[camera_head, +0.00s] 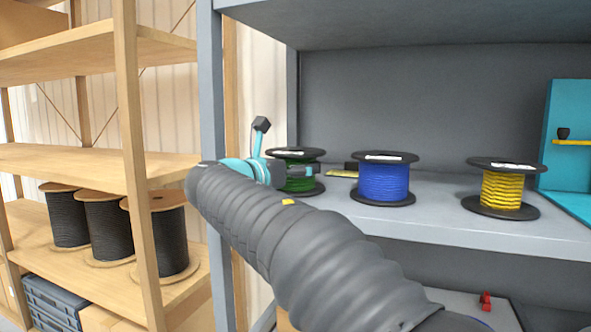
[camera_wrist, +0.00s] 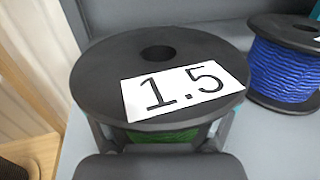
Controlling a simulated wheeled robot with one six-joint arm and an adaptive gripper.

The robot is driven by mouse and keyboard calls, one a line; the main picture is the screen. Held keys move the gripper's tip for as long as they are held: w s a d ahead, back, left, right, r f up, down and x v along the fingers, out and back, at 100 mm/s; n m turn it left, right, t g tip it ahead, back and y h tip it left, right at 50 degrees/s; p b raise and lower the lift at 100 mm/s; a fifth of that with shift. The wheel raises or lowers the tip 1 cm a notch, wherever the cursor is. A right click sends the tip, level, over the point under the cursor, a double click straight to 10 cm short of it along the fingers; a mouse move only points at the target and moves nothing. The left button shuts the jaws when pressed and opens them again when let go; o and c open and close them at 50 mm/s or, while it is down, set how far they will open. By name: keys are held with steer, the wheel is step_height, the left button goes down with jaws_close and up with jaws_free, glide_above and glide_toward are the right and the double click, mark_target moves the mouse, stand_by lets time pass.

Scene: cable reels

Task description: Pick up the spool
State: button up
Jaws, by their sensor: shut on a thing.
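The green spool (camera_head: 300,172) has black flanges and stands upright on the grey shelf at the left end of the row. My gripper (camera_head: 296,170) is at this spool, partly hidden behind my arm and wrist. In the wrist view the spool (camera_wrist: 160,70) fills the middle, with a white label reading 1.5 on its top flange. My gripper (camera_wrist: 165,138) is shut on it below the top flange, with a finger on each side of the green winding. Whether the spool touches the shelf is hard to tell.
A blue spool (camera_head: 383,180) and a yellow spool (camera_head: 501,190) stand to the right on the grey shelf (camera_head: 430,215). A grey shelf post (camera_head: 212,110) is close on the left. A turquoise panel (camera_head: 568,130) stands at the far right. Wooden shelves (camera_head: 100,158) hold black reels.

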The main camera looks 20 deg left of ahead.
step_height(320, 180, up, 10)
steer(key=p, duration=0.2)
steer(key=shift+p, duration=0.35)
stand_by(1.0)
